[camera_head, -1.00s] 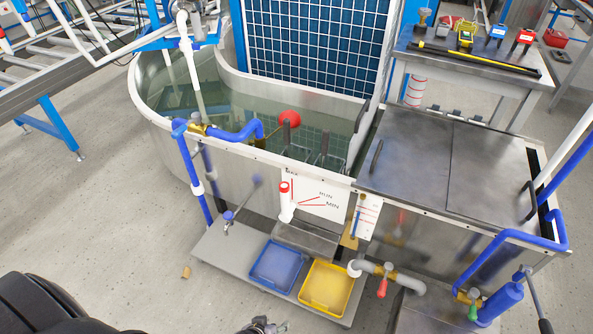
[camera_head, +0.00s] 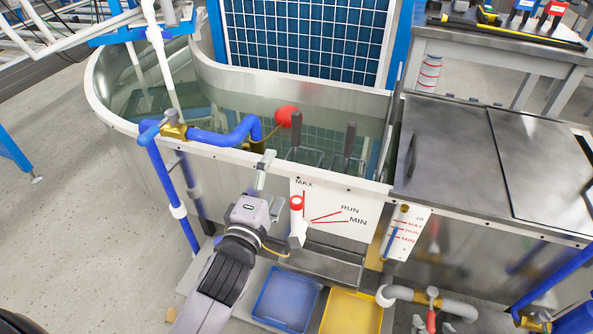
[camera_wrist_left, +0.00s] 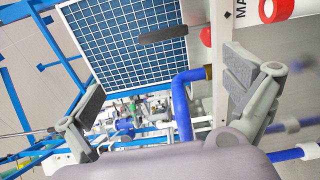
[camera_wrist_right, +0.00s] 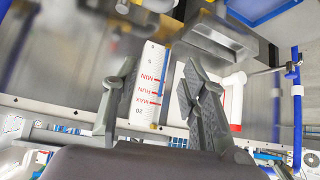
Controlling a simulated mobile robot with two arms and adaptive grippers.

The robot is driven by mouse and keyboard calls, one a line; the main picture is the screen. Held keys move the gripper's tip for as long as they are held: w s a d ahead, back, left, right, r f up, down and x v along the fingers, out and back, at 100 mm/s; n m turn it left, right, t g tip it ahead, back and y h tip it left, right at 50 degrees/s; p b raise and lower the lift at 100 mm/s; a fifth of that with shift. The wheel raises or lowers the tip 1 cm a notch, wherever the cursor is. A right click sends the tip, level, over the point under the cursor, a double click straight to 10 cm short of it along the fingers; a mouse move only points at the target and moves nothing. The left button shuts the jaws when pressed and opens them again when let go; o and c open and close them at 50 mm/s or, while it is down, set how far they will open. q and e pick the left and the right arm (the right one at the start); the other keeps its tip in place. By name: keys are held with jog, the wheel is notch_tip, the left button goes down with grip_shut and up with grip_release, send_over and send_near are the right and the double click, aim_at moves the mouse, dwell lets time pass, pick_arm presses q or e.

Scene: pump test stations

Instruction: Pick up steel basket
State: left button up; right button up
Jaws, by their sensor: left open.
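The steel basket sits in the water tank behind its front wall. Its two dark upright handles show in the head view, the left handle (camera_head: 295,130) and the right handle (camera_head: 349,139); its body is hardly visible through the water. A dark handle (camera_wrist_left: 163,34) also shows in the left wrist view, beyond the fingers. My left gripper (camera_head: 263,172) is open and empty at the tank's front wall, left of and nearer than the handles, not touching them. My right gripper (camera_wrist_right: 160,75) is open and empty, facing the level label on the tank front.
A red float ball (camera_head: 284,117) lies beside the left handle. A blue pipe (camera_head: 225,134) crosses the tank's front rim (camera_head: 330,178) at left. A red-capped white tube (camera_head: 297,215) stands on the front wall. Blue (camera_head: 286,299) and yellow (camera_head: 352,312) trays lie below.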

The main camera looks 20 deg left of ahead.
pick_arm(q)
jog(key=b, duration=0.1)
send_near(296, 130)
jog(key=w, duration=0.3)
jog(key=w+b, duration=0.1)
jog(key=w, duration=0.4)
jog(key=shift+w+f, duration=0.15)
jog(key=shift+f, duration=0.05)
jog(key=shift+w+a, duration=0.1)
jog(key=shift+w, duration=0.35)
pick_arm(e)
jog(key=w+a+r+t+y, duration=0.2)
jog(key=w+r+t, duration=0.4)
jog(key=r, duration=0.3)
jog(key=shift+w+a+n+t, duration=0.3)
jog(key=shift+w+a, duration=0.2)
jog(key=shift+a, duration=0.2)
pick_arm(q)
jog(key=shift+c, duration=0.4)
jog(key=c, duration=1.6)
jog(key=shift+r, duration=0.1)
jog(key=shift+c, duration=0.4)
jog(key=shift+r, duration=0.1)
